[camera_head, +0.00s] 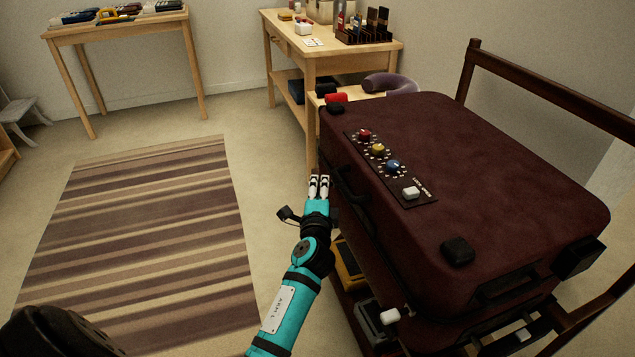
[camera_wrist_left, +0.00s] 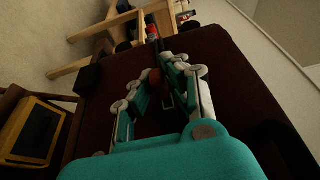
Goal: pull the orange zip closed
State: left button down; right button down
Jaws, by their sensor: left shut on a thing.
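The dark red suitcase (camera_head: 500,150) lies on a raised support at the right in the head view; its side (camera_wrist_left: 215,60) fills much of the left wrist view. My left gripper (camera_head: 319,186) is beside the suitcase's long near side, close to its dark handle. My right gripper is not in view.
The suitcase top carries a panel (camera_head: 391,170) with red, yellow and blue dials and a white knob. A wooden table (camera_head: 340,60) with small items stands behind. A yellow case (camera_head: 349,262) sits below the suitcase. The striped rug (camera_head: 145,235) at left is clear.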

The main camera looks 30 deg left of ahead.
pick_arm(q)
jog(key=shift+d+f, duration=0.2)
jog(key=shift+f, duration=0.05)
jog(key=c, duration=1.3)
grip_release()
jog(key=shift+r, duration=0.15)
jog(key=shift+s, duration=0.15)
jog(key=v, duration=0.7)
jog(key=shift+s+d, duration=0.15)
